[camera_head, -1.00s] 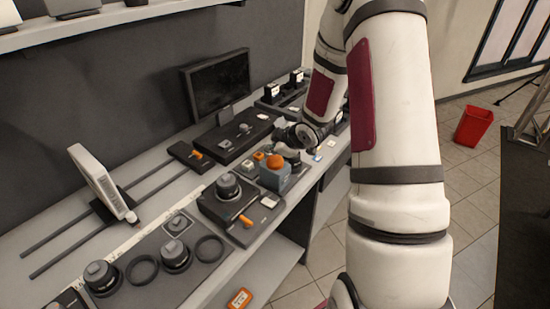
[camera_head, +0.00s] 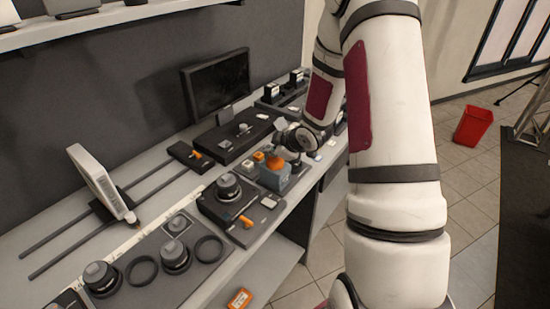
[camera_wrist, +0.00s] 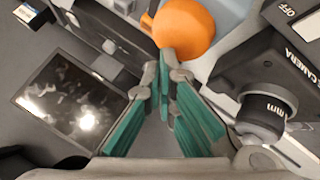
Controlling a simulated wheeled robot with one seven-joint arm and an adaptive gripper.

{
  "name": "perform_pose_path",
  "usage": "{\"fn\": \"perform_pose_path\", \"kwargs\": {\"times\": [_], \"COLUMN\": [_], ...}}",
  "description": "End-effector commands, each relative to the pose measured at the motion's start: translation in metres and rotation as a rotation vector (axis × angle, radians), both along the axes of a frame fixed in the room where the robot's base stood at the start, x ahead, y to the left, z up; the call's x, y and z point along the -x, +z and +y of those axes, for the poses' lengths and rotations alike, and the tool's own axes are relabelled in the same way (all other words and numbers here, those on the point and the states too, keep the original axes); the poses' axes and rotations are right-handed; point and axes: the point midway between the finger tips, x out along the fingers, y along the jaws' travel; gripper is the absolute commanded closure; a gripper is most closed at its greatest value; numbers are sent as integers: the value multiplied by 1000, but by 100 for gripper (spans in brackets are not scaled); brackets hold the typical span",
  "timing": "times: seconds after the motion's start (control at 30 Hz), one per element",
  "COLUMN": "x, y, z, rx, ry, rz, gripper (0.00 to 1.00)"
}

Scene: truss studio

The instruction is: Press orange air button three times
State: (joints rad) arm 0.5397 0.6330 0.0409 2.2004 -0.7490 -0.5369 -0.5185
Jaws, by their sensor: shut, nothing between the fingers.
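The orange air button (camera_head: 275,162) is a rounded orange dome on top of a blue-grey box (camera_head: 273,179) near the front edge of the bench. In the wrist view the orange button (camera_wrist: 184,28) is at the top centre. My gripper (camera_wrist: 168,62) has green-padded fingers that meet at the tips, with nothing between them. The fingertips appear at the lower edge of the button; I cannot tell whether they touch it. In the head view my gripper (camera_head: 290,155) is partly hidden, just behind and right of the button.
A dark device with a knob and orange lever (camera_head: 229,197) stands left of the button box. A dark monitor (camera_head: 216,85) stands at the back. A white upright panel (camera_head: 100,180) is on rails at left. A red bin (camera_head: 473,126) stands on the floor at right.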

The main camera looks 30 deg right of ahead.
Motion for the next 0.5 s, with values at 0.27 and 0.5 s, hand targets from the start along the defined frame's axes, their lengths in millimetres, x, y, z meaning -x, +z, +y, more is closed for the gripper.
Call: {"fn": "perform_pose_path", "kwargs": {"times": [0.27, 0.5], "x": [0, 0], "y": [-4, -6], "z": [0, 0], "rx": [-1, -1], "ry": [0, -1], "rz": [1, 1], "gripper": [100, 100]}}
